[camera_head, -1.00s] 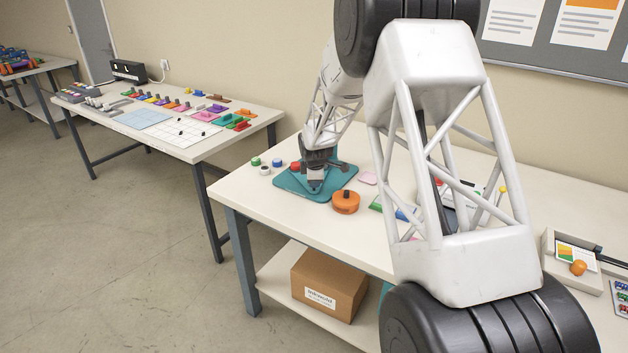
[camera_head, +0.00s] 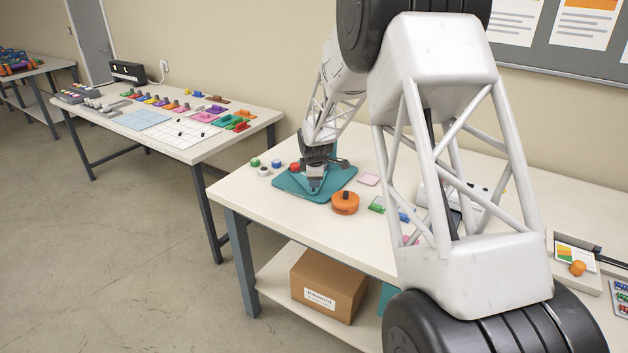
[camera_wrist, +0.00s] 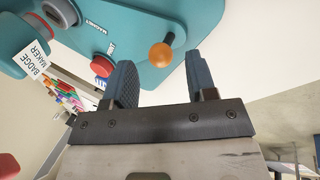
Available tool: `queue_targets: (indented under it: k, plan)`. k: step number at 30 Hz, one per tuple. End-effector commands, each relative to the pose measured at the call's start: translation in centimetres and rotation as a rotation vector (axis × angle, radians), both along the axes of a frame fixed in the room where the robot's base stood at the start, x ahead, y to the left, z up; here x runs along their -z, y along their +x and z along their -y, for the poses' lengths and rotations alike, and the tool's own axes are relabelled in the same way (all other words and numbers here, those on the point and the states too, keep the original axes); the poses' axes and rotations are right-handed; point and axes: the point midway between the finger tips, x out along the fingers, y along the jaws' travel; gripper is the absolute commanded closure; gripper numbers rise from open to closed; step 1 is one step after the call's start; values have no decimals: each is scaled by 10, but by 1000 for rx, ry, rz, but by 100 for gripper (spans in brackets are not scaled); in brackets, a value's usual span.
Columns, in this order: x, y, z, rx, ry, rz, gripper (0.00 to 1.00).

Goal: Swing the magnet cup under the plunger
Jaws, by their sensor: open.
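The teal badge maker's base (camera_head: 335,183) lies on the near table in the head view, its upper part mostly hidden by my gripper (camera_head: 315,187). In the wrist view the teal base (camera_wrist: 140,22) shows a MAGNET label (camera_wrist: 97,27), a dark cup-like part (camera_wrist: 62,12) beside that label, a red round part (camera_wrist: 102,65) by a second label, and an orange ball knob (camera_wrist: 161,55). My gripper (camera_wrist: 160,78) is open, and the knob shows between its two fingers. I cannot tell whether they touch it. The plunger is not clearly visible.
An orange round tool (camera_head: 345,204) sits just right of the base. Small green (camera_head: 255,162), white (camera_head: 264,171) and blue (camera_head: 277,162) pieces stand to its left. A pink pad (camera_head: 368,179) lies behind right. The table's front left corner is clear.

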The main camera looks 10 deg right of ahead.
Motion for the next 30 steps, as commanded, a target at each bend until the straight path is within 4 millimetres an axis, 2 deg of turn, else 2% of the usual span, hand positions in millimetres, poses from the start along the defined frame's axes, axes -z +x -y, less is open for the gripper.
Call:
queue_targets:
  k: [12,18,30]
  plan:
    - [-44,-16,-3,0,0,1,48]
    - [-52,-20,-3,0,0,0,48]
    - [-53,-20,-3,2,1,0,48]
